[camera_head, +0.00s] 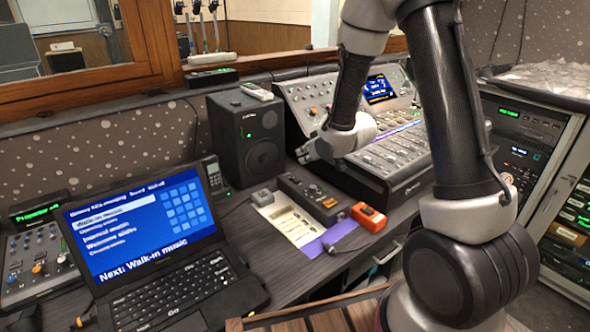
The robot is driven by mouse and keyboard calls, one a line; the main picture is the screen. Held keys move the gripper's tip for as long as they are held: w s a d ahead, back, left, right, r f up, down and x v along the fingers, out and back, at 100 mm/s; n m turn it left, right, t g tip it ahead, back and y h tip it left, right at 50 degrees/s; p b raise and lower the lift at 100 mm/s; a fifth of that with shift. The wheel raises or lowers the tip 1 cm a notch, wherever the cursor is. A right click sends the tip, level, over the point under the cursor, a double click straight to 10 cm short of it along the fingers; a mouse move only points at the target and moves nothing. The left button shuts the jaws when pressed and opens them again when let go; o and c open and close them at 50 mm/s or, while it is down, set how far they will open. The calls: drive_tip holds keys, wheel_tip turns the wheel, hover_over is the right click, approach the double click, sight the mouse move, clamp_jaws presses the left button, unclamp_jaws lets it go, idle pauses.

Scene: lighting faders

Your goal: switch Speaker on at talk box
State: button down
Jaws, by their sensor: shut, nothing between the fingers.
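A long black box (312,198) with small controls and an orange patch at its near end lies on the desk in front of the mixing console; it looks like the talk box. Its Speaker switch and labels are too small to read, so I cannot tell the switch's position. My gripper (302,156) is above and behind the box's far end, in front of the console's left side. It is shut and empty, and appears apart from the box. My arm comes down from the upper right and hides part of the console.
A small orange-red box (369,217) sits right of the black box, and a small grey block (262,197) left of it. A paper sheet (291,219) lies in front. A black speaker (246,137), laptop (150,250) and mixing console (400,150) crowd the desk.

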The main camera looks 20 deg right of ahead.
hover_over(298, 180)
drive_tip(key=f, duration=0.3)
drive_tip(key=shift+w+a+f, duration=0.35)
drive_tip(key=shift+w, duration=0.05)
wheel_tip(298, 180, down, 2)
drive_tip(key=shift+f, duration=0.2)
drive_tip(key=shift+w+f, duration=0.15)
drive_tip(key=shift+f, duration=0.5)
drive_tip(key=shift+f, duration=0.15)
drive_tip(key=shift+w+a+f, duration=0.1)
drive_tip(key=shift+w+f, duration=0.05)
drive_tip(key=shift+f, duration=0.05)
drive_tip(key=shift+s+d, duration=0.35)
drive_tip(key=shift+s, duration=0.45)
drive_tip(key=shift+r, duration=0.1)
